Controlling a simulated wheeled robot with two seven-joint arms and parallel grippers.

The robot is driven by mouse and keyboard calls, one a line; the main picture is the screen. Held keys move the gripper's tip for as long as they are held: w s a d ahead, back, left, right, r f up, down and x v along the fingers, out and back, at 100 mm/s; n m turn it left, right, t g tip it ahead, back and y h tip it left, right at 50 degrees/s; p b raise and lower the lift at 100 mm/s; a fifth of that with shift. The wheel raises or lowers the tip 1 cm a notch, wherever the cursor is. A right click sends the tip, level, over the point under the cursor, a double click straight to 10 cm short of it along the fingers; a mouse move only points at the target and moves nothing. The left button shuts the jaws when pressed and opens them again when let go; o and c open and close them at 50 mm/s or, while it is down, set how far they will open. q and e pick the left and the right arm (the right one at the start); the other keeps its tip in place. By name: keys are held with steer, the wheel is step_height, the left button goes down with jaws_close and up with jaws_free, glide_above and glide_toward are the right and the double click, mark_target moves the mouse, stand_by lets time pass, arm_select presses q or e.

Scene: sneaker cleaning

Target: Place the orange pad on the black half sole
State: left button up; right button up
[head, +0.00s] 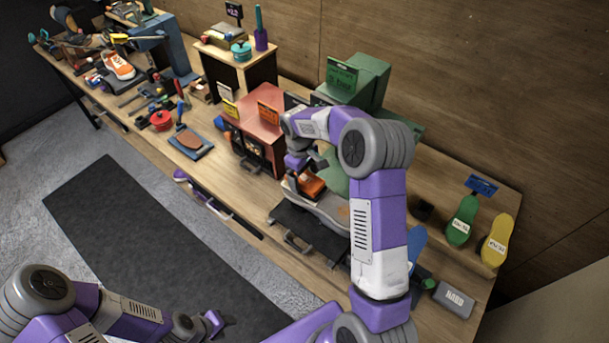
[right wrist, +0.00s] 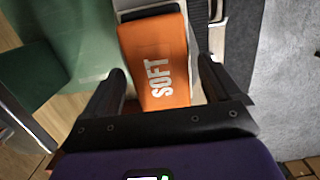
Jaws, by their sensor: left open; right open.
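The orange pad (right wrist: 158,70), lettered SOFT, lies between the open fingers of my right gripper (right wrist: 161,74) in the right wrist view, with a gap on each side. In the head view the orange pad (head: 311,186) lies below my right gripper (head: 305,162), on a grey, sole-shaped piece at the dark bench stand. A black edge (right wrist: 148,13) shows past the pad's far end in the right wrist view; it may be the black half sole, mostly hidden under the pad. My left gripper (head: 208,326) is open and empty, low in the head view, away from the bench.
A red box machine (head: 262,120) and a green machine (head: 358,80) stand behind. Green (head: 461,222) and yellow (head: 496,240) soles and a grey HARD block (head: 454,299) are to the right. Tools and a sneaker (head: 119,66) occupy the bench's far left.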

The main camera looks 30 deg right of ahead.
steer(key=shift+r, duration=0.25)
step_height(320, 180, up, 12)
steer(key=w, duration=0.1)
steer(key=shift+w+a+p, duration=0.15)
steer(key=shift+a+p, duration=0.1)
steer(key=shift+p, duration=0.05)
steer(key=shift+f, duration=0.15)
